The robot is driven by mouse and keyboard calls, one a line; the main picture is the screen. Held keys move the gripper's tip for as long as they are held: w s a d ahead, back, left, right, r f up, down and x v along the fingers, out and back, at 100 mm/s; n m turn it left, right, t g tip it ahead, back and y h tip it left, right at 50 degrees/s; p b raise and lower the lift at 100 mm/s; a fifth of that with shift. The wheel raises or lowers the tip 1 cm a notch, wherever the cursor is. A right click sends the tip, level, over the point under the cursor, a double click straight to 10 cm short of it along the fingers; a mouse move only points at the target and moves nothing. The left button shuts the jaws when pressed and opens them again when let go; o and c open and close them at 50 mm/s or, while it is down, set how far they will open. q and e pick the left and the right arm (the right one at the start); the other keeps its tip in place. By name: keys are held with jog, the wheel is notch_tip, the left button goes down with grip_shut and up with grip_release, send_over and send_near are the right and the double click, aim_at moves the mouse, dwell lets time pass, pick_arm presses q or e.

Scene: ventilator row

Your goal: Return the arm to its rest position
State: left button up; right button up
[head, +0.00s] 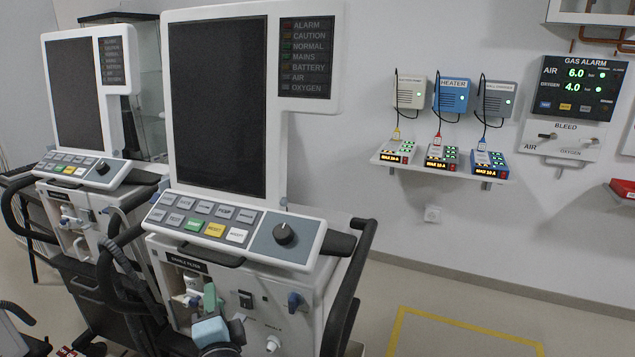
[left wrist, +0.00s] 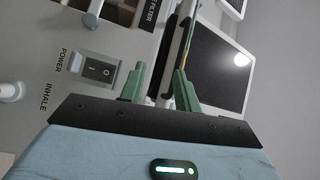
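My left gripper (head: 207,297) with green fingers and a blue-grey body is low in front of the nearer ventilator (head: 205,262). In the left wrist view its two green fingers (left wrist: 158,84) stand apart, and I see nothing gripped between them. The black power switch (head: 245,299) is on the ventilator's front, just right of the gripper; it also shows in the left wrist view (left wrist: 103,72), left of the fingers. In the head view the fingers partly cover the white fittings below the filter label. I cannot tell whether they touch them. My right gripper is not in view.
A second ventilator (head: 80,190) stands at the left. Black hoses and a black side handle (head: 345,290) flank the nearer one. A wall shelf (head: 440,168) holds several small devices. A gas alarm panel (head: 572,88) hangs at right. The floor by the yellow line (head: 450,320) is clear.

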pick_arm(q)
jog(key=s+d+f+n+g+h+p, duration=0.15)
jog(key=s+f+g+h+p, duration=0.35)
jog(key=s+f, duration=1.05)
jog(key=s+f+n+g+h+p, duration=0.1)
jog(key=s+f+n+h, duration=0.1)
jog(key=s, duration=1)
jog(key=s+d+f+n+g+h+p, duration=0.1)
jog(key=s+f+n, duration=0.4)
jog(key=s, duration=0.7)
jog(key=shift+s+d+n+g+h+p, duration=0.25)
jog(key=shift+n+g+h+p, duration=0.1)
jog(key=shift+g+h, duration=0.4)
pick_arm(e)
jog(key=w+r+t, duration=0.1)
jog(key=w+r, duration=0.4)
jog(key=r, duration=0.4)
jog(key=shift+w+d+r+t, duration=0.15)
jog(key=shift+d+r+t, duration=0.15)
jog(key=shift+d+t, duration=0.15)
pick_arm(q)
jog(key=shift+w, duration=0.1)
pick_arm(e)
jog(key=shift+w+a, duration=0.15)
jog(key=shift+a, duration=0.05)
pick_arm(q)
jog(key=shift+o, duration=0.2)
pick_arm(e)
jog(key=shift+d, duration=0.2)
